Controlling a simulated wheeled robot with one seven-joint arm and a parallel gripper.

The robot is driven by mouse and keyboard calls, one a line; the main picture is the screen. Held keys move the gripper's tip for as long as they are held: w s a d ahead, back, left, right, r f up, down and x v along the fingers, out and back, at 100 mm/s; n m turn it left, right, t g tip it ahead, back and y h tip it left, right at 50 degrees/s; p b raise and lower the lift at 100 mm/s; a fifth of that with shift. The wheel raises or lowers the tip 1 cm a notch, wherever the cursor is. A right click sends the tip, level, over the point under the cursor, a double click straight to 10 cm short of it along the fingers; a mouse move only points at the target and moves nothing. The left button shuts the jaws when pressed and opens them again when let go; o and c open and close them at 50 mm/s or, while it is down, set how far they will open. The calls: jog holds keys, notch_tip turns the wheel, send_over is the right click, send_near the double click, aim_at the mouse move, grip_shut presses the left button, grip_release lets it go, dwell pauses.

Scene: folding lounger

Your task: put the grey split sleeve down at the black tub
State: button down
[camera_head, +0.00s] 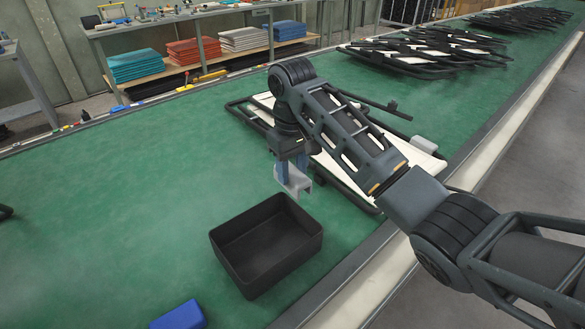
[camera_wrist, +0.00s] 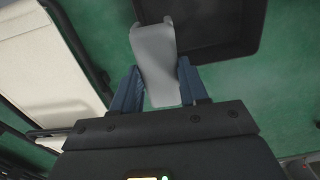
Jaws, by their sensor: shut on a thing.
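The grey split sleeve (camera_head: 294,181) is held in my gripper (camera_head: 286,172), just beyond the far rim of the black tub in the head view. In the wrist view the sleeve (camera_wrist: 155,62) sits between the two blue fingers of my gripper (camera_wrist: 160,88), which are shut on it. The black tub (camera_head: 290,268) stands on the green surface, open at the top and empty as far as I see. In the wrist view the tub (camera_wrist: 252,50) is at the upper right, and the sleeve's far end overlaps its edge. The height of the sleeve above the surface is hard to tell.
A folded lounger (camera_head: 262,112) with cream panels and dark frame lies behind my arm. A blue object (camera_head: 180,316) lies near the front edge. More folded frames (camera_head: 430,50) are stacked farther back. The green surface (camera_head: 120,210) left of the tub is clear.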

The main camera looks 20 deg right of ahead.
notch_tip(320, 180, down, 10)
jog(key=b, duration=0.3)
dwell(0.6)
dwell(0.4)
jog(key=c, duration=0.5)
grip_release()
jog(key=shift+r+b, duration=0.35)
jog(key=shift+r, duration=3.5)
